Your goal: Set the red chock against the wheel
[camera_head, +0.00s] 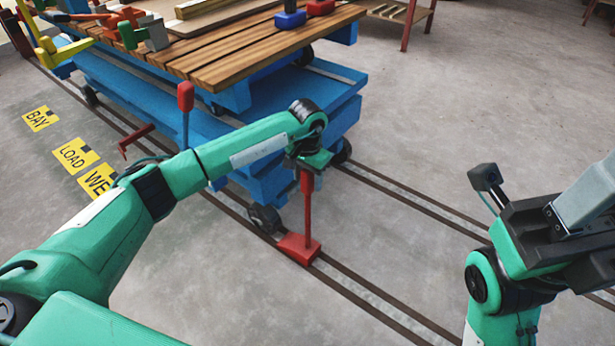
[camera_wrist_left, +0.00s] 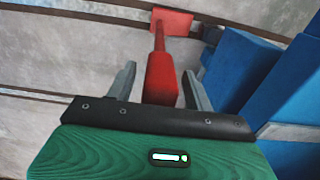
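The red chock (camera_head: 299,249) sits on the rail just in front of the cart's near wheel (camera_head: 264,218); I cannot tell whether they touch. Its long red handle (camera_head: 307,205) stands up from the block. My left gripper (camera_head: 308,170) is at the top of the handle. In the left wrist view the open fingers of my left gripper (camera_wrist_left: 160,85) stand on both sides of the thick red grip (camera_wrist_left: 162,78), with gaps showing, and the chock block (camera_wrist_left: 173,22) lies beyond. My right gripper (camera_head: 485,178) is at the right, away from the chock; its opening is unclear.
The blue cart (camera_head: 240,95) with a slatted wooden top (camera_head: 235,55) stands on rails (camera_head: 385,300). A red-knobbed lever (camera_head: 186,97) rises beside it. Yellow floor signs (camera_head: 76,155) lie at left. The floor right of the cart is clear.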

